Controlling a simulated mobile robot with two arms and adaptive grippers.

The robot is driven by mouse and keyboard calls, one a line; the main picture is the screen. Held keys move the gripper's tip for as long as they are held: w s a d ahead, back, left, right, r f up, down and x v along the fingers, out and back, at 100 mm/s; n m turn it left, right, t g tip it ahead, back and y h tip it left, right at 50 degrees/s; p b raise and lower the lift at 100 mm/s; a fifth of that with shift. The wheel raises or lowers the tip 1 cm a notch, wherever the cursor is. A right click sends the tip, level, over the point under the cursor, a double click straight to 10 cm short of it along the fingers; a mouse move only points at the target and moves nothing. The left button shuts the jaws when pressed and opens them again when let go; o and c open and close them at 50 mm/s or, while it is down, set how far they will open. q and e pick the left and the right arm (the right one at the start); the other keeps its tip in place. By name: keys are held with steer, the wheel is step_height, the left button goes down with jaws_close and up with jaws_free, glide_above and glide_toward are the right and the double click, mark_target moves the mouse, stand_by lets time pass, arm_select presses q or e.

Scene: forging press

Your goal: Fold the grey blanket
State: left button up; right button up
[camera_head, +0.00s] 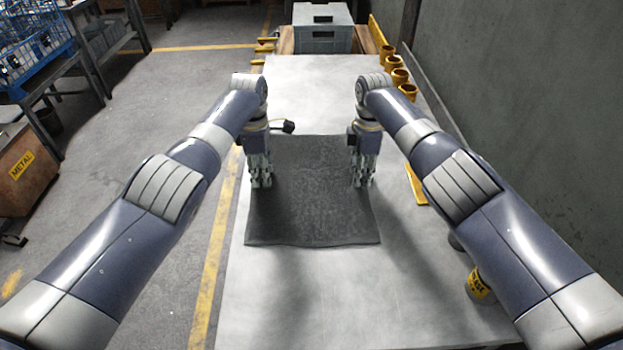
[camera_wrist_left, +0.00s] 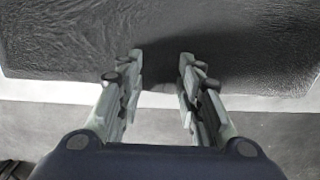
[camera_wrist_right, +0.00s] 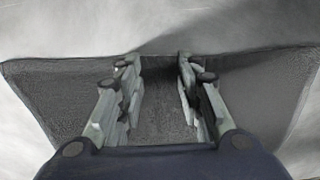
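The dark grey blanket (camera_head: 312,215) lies flat on the pale table, roughly rectangular, with a slightly wavy near edge. My left gripper (camera_head: 261,184) points down over the blanket's left side. In the left wrist view its fingers (camera_wrist_left: 160,62) are apart with nothing visible between them but the blanket (camera_wrist_left: 60,40) beneath. My right gripper (camera_head: 362,184) points down over the blanket's right side. In the right wrist view its fingers (camera_wrist_right: 158,65) are apart, with the blanket (camera_wrist_right: 255,95) below. I cannot tell whether the fingertips touch the cloth.
A grey crate (camera_head: 322,38) stands at the far end. Several yellow cylinders (camera_head: 399,76) line the far right edge. A yellow-labelled can (camera_head: 480,287) stands near right. A wall runs along the right.

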arm_select(q)
steer(key=shift+s+f, duration=0.1)
steer(key=shift+f, duration=0.1)
jaws_close()
arm_select(e)
steer(key=shift+s+f, duration=0.1)
steer(key=shift+f, duration=0.1)
jaws_close()
arm_select(q)
steer(key=shift+r, duration=0.2)
arm_select(e)
steer(key=shift+r, duration=0.2)
